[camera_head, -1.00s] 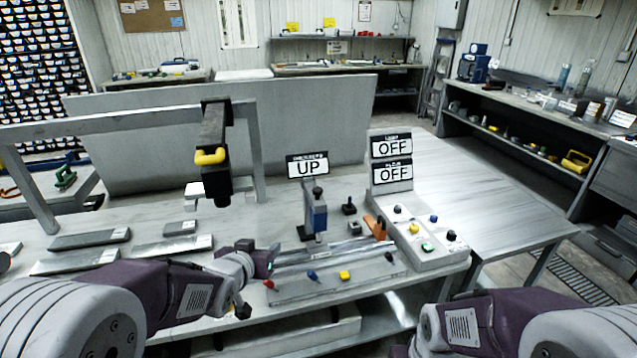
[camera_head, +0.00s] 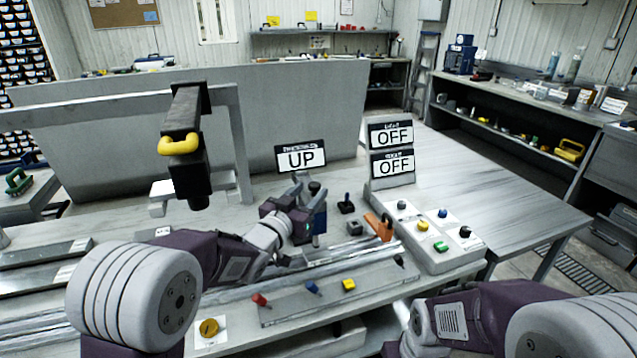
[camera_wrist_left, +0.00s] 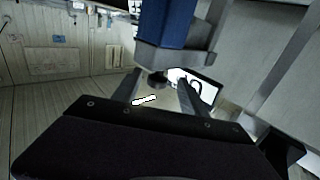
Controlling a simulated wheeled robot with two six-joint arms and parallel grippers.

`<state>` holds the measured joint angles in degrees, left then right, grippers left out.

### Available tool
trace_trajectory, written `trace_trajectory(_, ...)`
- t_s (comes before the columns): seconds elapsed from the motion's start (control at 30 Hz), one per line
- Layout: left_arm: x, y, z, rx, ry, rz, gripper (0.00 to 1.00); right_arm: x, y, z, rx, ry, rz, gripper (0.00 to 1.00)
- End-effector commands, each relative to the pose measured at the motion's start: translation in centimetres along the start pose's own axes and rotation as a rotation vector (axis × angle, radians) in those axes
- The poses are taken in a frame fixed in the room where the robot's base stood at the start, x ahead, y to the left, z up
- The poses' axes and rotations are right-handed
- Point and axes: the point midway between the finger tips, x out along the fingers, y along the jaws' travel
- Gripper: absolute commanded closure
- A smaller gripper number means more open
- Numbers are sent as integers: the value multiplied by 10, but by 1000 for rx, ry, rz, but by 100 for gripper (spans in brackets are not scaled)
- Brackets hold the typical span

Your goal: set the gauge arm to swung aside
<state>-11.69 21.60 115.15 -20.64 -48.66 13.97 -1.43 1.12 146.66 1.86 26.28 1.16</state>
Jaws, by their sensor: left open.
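My left gripper (camera_head: 307,188) is open at a blue upright post (camera_head: 320,222) in front of a sign reading UP (camera_head: 301,158). In the left wrist view, the gripper's two fingers (camera_wrist_left: 160,92) stand on either side of a dark round knob (camera_wrist_left: 158,80), below the blue post (camera_wrist_left: 166,22). I cannot tell whether the fingers touch the knob. My wrist hides much of the post in the head view. No part is clearly labelled as the gauge arm. An orange piece (camera_head: 380,227) leans beside the post. My right gripper is out of view.
A control box (camera_head: 436,262) with coloured buttons stands right of the post, below two OFF signs (camera_head: 391,135) (camera_head: 393,166). A black overhead unit with a yellow handle (camera_head: 180,144) hangs at left. A low panel with coloured knobs (camera_head: 335,296) lies in front.

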Motion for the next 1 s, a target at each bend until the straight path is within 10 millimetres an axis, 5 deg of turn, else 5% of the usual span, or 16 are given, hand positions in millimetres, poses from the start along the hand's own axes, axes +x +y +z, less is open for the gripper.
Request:
trace_trajectory(0.3, 55, 0, -1, 0, 0, 0, 50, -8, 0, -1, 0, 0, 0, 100)
trace_trajectory(0.63, 60, 0, 0, 0, 0, -1, 50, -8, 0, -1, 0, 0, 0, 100)
trace_trajectory(0.8, 60, 0, 0, 0, 0, -1, 97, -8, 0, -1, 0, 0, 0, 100)
trace_trajectory(1.0, 60, 0, 0, 0, -1, -1, 100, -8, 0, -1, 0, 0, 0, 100)
